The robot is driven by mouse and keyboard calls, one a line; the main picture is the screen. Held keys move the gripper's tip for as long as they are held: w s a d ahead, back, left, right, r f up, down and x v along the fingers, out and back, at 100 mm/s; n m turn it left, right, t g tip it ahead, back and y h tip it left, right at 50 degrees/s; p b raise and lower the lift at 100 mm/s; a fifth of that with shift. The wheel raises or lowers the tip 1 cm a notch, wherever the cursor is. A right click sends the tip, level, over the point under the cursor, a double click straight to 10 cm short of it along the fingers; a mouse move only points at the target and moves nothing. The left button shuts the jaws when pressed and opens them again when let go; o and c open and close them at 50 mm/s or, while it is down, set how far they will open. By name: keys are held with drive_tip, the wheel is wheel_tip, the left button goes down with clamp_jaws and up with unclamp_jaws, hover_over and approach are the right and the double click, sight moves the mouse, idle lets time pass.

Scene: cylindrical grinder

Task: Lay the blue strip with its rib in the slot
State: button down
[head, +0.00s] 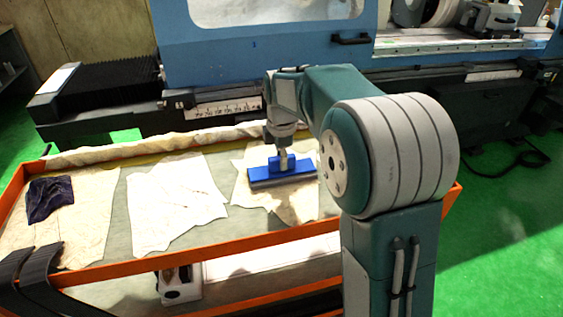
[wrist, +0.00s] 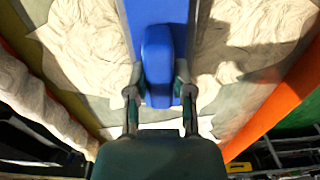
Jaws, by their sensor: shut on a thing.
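The blue strip (head: 262,173) shows in the head view over the right part of the cart top, with a raised blue grip block on it. My gripper (head: 283,156) comes down from above and is shut on that block. In the wrist view, the fingers of my gripper (wrist: 160,94) press on both sides of the block of the blue strip (wrist: 158,60). A grey bar (head: 284,183) shows along the strip's front, just under it. The slot and the strip's rib are hidden, and I cannot tell whether the rib is in the slot.
The cart has an orange rim (head: 200,248). Pale cloths (head: 178,200) lie on its top, with a dark purple cloth (head: 50,198) at the left. A rolled cloth (head: 150,142) runs along the back edge. The blue grinder (head: 260,55) stands behind.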

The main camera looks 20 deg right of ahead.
drive_tip(key=shift+r, duration=0.5)
drive_tip(key=d+r, duration=1.1)
drive_tip(key=d, duration=0.3)
drive_tip(key=shift+w+r, duration=0.25)
drive_tip(key=shift+r, duration=0.15)
